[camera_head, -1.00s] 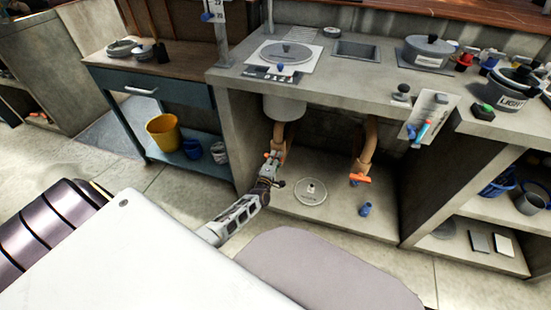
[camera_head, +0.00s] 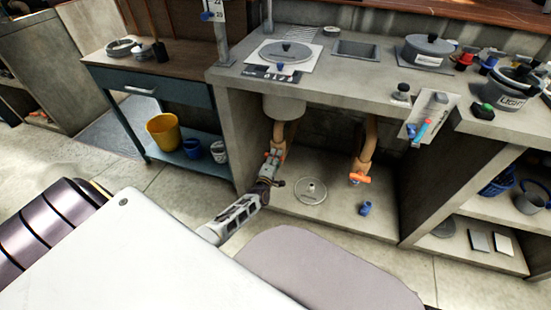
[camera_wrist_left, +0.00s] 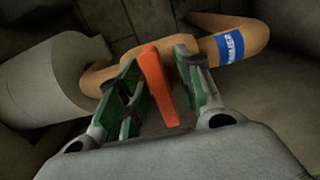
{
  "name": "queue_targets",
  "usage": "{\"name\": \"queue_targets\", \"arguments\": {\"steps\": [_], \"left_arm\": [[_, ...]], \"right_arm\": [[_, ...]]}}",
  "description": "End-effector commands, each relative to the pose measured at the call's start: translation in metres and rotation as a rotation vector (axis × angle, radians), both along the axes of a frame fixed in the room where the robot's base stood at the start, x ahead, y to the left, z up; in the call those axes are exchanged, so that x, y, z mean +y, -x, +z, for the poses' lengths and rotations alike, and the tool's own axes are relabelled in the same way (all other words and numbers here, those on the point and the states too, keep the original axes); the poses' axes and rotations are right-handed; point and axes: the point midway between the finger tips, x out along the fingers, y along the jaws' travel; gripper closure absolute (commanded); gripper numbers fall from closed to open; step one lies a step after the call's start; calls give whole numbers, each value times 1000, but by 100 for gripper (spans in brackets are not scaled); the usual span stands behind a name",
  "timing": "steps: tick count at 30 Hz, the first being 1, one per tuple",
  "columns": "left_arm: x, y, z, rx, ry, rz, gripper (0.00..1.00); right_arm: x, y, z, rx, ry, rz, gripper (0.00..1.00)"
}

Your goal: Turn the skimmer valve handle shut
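The valve handle (camera_wrist_left: 160,85) is an orange bar in the left wrist view, lying lengthwise between the two green-padded fingers of my left gripper (camera_wrist_left: 160,88). The fingers are apart, with a visible gap on the right side of the handle; the left finger is closer to it, and contact there is unclear. The tan pipe (camera_wrist_left: 240,38) behind carries a blue label, whose text is hard to read. In the head view, my left gripper (camera_head: 272,160) reaches under the counter to the left pipe (camera_head: 279,133), partly hiding the handle. My right gripper is out of view.
A second orange handle (camera_head: 360,178) sits on the right pipe (camera_head: 367,145). A round grey lid (camera_head: 311,191) and a small blue item (camera_head: 365,208) lie on the floor of the bay. The concrete counter (camera_head: 235,78) overhangs the gripper. A grey rounded vessel (camera_wrist_left: 45,85) is close on the left.

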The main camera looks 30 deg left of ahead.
Motion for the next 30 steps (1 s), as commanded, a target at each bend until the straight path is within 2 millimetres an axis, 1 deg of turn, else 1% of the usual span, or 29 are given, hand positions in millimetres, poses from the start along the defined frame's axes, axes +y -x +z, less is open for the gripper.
{"name": "queue_targets", "arguments": {"steps": [5, 11, 30], "left_arm": [[-2, 6, -1, 1, 1, 0, 64], [-5, 18, -1, 1, 2, -1, 64], [-17, 71, -1, 2, 1, 0, 64]], "right_arm": [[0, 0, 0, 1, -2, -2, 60], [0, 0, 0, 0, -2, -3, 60], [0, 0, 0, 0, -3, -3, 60]]}}
